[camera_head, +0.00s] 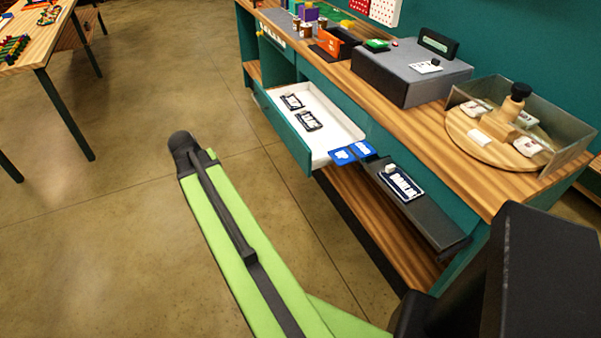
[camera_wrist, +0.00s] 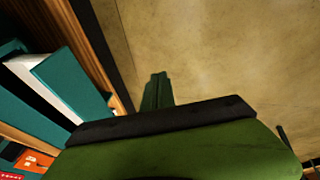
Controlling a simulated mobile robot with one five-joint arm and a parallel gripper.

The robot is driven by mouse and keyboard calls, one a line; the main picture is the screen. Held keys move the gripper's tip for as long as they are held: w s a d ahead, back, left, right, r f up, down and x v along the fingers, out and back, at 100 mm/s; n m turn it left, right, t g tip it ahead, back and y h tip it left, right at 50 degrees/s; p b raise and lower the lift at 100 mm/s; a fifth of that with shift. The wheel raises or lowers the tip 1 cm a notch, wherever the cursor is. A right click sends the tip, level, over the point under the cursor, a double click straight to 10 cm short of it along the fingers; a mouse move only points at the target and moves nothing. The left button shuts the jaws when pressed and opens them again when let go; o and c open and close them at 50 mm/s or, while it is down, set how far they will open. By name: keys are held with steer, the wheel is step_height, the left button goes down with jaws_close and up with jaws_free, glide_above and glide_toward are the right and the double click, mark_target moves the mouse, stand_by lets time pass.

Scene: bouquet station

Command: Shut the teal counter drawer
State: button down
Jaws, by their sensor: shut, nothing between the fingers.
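The teal counter drawer (camera_head: 284,132) is pulled out from the front of the wooden-topped counter, and its white inside shows. Two small black-and-white packets (camera_head: 308,120) lie in it. In the wrist view the drawer (camera_wrist: 72,84) is at the left, with its teal front and white edge showing. My gripper (camera_wrist: 157,78) is shut and empty in the wrist view, to the right of the drawer and apart from it, with floor behind it. In the head view my green arm reaches over the floor in front of the counter; the fingers are hard to make out there.
A dark tray (camera_head: 425,208) sticks out from the counter to the right. A grey box (camera_head: 410,75) and a round wooden turntable (camera_head: 470,140) stand on the counter. The floor left of the drawer is clear.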

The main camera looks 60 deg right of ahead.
steer(key=s+d+f+m+h+b, duration=0.1)
steer(key=s+d+f, duration=0.1)
steer(key=d, duration=0.3)
steer(key=s+d+f+b, duration=0.1)
steer(key=s+d, duration=0.2)
steer(key=d, duration=0.3)
steer(key=m+g+h+b, duration=0.1)
steer(key=m+h+b, duration=0.1)
steer(key=b, duration=0.8)
glide_toward(304, 163)
steer(key=w+x, duration=0.1)
steer(key=x, duration=0.4)
steer(key=shift+s, duration=0.4)
steer(key=shift+a, duration=0.1)
